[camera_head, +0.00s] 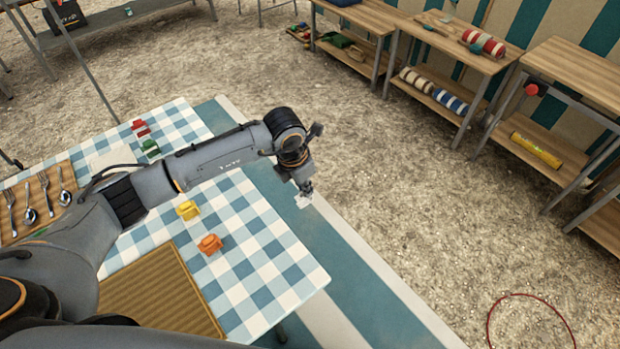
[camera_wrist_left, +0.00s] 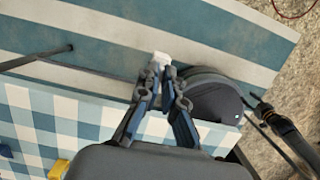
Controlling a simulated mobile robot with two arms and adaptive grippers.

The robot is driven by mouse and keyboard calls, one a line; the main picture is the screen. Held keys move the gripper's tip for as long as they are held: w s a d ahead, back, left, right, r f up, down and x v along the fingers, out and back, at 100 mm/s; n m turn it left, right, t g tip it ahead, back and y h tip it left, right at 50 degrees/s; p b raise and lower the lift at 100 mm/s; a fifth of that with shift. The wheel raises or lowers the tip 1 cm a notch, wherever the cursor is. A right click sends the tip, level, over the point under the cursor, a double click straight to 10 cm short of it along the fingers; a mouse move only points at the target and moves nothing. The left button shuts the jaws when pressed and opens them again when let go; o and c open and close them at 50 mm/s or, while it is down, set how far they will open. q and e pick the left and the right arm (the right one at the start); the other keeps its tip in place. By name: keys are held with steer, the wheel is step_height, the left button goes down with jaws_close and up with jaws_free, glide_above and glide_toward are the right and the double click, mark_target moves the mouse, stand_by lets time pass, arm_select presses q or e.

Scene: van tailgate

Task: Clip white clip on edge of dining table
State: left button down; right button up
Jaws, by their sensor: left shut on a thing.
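The dining table (camera_head: 262,290) has a blue-and-white checked cloth; its near edge also shows in the left wrist view (camera_wrist_left: 60,125). My left gripper (camera_head: 306,190) is shut on the small white clip (camera_head: 304,200). In the left wrist view the clip (camera_wrist_left: 161,58) sticks out between the fingertips (camera_wrist_left: 162,74). In both views the clip appears just outside the table's edge, over the striped mat; its height against the tabletop is hard to tell. The fingers hide part of the clip. My right gripper is not in view.
Red (camera_head: 140,128), green (camera_head: 150,148), yellow (camera_head: 188,210) and orange (camera_head: 209,244) clips sit on the table. A woven placemat (camera_head: 160,300) and a cutlery board (camera_head: 72,170) lie there too. A striped mat (camera_head: 350,285) covers the ground beside it. Wooden shelves (camera_head: 560,75) stand at the right.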

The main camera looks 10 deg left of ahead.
mark_target(297, 199)
arm_select(q)
steer(key=shift+s+a+f+p, duration=0.15)
steer(key=shift+s+a+f, duration=0.15)
steer(key=shift+s+a, duration=0.2)
steer(key=shift+s+a+f+p, duration=0.15)
steer(key=shift+s+a+f, duration=0.1)
steer(key=shift+s+a, duration=0.75)
steer(key=shift+s, duration=0.4)
steer(key=shift+s+a, duration=0.15)
steer(key=shift+s, duration=0.1)
steer(key=shift+s+a+p, duration=0.3)
steer(key=shift+s+a, duration=0.1)
steer(key=shift+s, duration=0.1)
steer(key=shift+s+a, duration=0.15)
steer(key=shift+s+a, duration=0.3)
steer(key=shift+s, duration=0.1)
